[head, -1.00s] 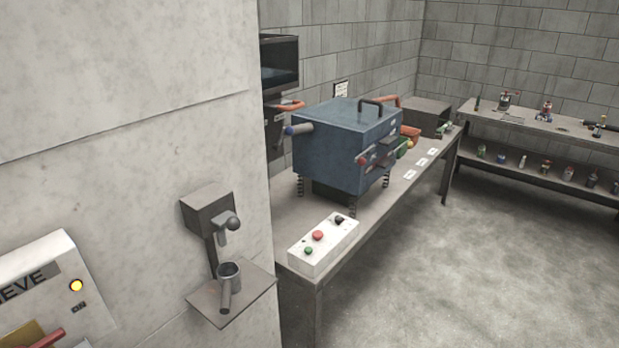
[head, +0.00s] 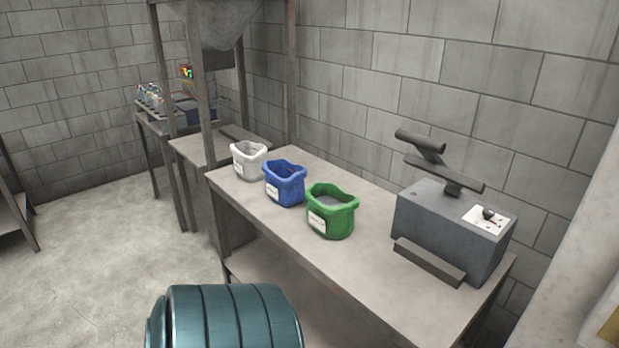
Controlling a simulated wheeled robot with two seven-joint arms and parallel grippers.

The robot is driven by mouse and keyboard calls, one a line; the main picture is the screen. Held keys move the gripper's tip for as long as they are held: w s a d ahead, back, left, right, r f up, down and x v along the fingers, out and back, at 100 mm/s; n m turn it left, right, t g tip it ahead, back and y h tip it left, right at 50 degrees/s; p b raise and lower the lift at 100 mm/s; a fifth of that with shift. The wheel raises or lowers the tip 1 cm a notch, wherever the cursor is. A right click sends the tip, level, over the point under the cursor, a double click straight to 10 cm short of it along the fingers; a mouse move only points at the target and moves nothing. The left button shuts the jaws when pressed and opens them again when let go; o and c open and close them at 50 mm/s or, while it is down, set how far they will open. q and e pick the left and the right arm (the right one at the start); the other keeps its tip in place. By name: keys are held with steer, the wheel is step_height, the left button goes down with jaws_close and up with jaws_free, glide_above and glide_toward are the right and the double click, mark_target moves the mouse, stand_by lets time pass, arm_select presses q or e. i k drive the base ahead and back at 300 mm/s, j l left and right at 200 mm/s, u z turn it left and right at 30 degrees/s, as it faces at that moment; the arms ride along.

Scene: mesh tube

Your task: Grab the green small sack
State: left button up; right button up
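The green small sack (head: 333,214) stands upright and open-topped on a table, with a white label on its front. It is the nearest of three sacks in a row. A blue sack (head: 284,186) is just behind it to the left, and a white sack (head: 248,161) is farther left. The green sack stands apart from the grey machine to its right. Neither of my grippers is in view.
The sacks stand on a long table (head: 378,265) against a block wall. A grey machine (head: 448,232) with a lever sits at its right end. A teal ribbed drum (head: 225,318) stands in front. A hopper frame (head: 197,110) rises behind. Open floor (head: 100,250) lies left.

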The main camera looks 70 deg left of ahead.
mark_target(330, 210)
steer(key=u, duration=2.15)
